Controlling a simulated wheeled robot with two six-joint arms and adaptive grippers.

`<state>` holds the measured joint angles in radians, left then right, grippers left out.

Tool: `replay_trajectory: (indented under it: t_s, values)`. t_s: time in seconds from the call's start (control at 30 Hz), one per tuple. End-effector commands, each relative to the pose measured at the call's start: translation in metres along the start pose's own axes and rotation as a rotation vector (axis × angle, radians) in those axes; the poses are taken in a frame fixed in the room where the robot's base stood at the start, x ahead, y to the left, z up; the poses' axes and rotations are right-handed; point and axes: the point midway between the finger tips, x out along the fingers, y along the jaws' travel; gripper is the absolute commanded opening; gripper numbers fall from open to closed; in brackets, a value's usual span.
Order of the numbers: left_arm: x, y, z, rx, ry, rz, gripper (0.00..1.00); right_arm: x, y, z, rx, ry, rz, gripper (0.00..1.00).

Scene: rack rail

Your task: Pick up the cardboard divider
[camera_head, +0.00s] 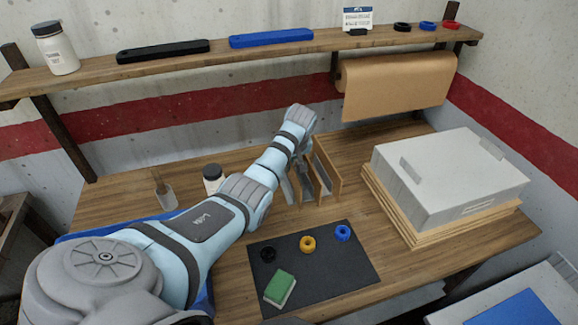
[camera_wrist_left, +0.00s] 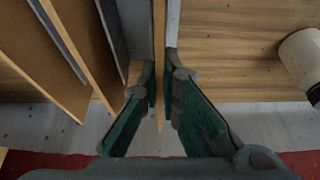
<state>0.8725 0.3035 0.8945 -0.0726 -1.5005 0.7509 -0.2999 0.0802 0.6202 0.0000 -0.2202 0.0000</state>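A thin tan panel (camera_wrist_left: 159,30), which looks like the cardboard divider, stands upright on edge in the middle of the left wrist view. My left gripper (camera_wrist_left: 161,75) straddles it, one finger on each side. The fingers are apart, with a narrow gap showing on the panel's right side; contact on the left side I cannot tell. In the head view a wooden rack (camera_head: 329,166) with upright panels stands on the bench, and my left arm partly hides it and the gripper. My right gripper is not in view.
More upright panels (camera_wrist_left: 85,40) stand close on the left in the wrist view. A white jar (camera_head: 212,181) stands near my left arm. A dark mat (camera_head: 335,275) holds rings and a sponge (camera_head: 280,287). A grey box (camera_head: 450,180) sits right; a shelf (camera_head: 215,58) runs above.

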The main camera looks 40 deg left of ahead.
Motion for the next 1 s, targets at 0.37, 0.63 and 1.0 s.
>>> replay_trajectory:
  t_s: [0.37, 0.63, 1.0]
  values:
    - [-0.090, 0.001, -0.038, -0.003, 0.005, 0.005, 0.00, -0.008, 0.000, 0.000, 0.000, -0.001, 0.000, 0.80]
    - [-0.155, 0.001, -0.065, -0.002, 0.002, 0.003, 0.00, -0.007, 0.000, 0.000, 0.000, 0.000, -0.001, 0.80]
    - [-0.175, 0.000, -0.073, 0.000, 0.000, 0.000, 0.00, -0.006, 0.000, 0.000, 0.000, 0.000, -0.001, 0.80]
